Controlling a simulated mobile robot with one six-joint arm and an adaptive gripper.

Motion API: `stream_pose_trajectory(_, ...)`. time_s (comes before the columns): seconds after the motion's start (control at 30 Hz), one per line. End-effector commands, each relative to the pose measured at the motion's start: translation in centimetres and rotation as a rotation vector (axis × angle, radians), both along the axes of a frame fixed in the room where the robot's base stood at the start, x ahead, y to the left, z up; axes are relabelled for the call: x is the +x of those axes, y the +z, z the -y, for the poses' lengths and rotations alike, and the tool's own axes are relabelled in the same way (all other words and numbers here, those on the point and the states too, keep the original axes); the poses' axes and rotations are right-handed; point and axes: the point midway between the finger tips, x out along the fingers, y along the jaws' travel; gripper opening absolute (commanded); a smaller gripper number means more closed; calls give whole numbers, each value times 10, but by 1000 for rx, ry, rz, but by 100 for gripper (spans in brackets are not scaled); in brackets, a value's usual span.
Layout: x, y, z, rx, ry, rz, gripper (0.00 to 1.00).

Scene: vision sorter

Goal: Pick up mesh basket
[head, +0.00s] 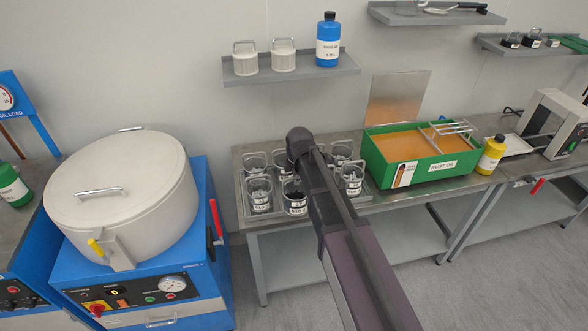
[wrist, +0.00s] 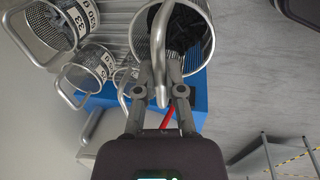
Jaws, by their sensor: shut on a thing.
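The held mesh basket (wrist: 204,42) is at the top middle of the wrist view, with dark pieces inside. My gripper (wrist: 166,75) is shut on its metal handle. In the head view my arm covers the gripper, and I cannot tell which basket there is the held one. Several mesh baskets with number labels stand on the table in the head view, including one at front left (head: 259,197), one at front middle (head: 294,200) and one at right (head: 352,180). Other labelled baskets (wrist: 94,65) show at left in the wrist view.
The steel table (head: 375,207) also bears a green dust oil tank (head: 440,172) and a yellow bottle (head: 491,155). A blue machine with a large round lidded drum (head: 120,200) stands at left. A wall shelf (head: 300,74) above holds two lidded pots and a blue bottle.

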Motion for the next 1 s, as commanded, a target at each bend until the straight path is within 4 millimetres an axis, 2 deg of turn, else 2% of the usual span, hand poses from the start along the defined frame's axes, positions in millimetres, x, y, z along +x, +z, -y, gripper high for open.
stream_pose_trajectory(0.03,-17,2,5,0,0,0,0)
stream_pose_trajectory(0.1,-30,4,8,0,0,1,0)
stream_pose_trajectory(0.4,-67,7,19,0,0,1,0)
stream_pose_trajectory(0.6,-76,8,21,0,0,1,0)
stream_pose_trajectory(1.0,-77,8,22,0,0,1,0)
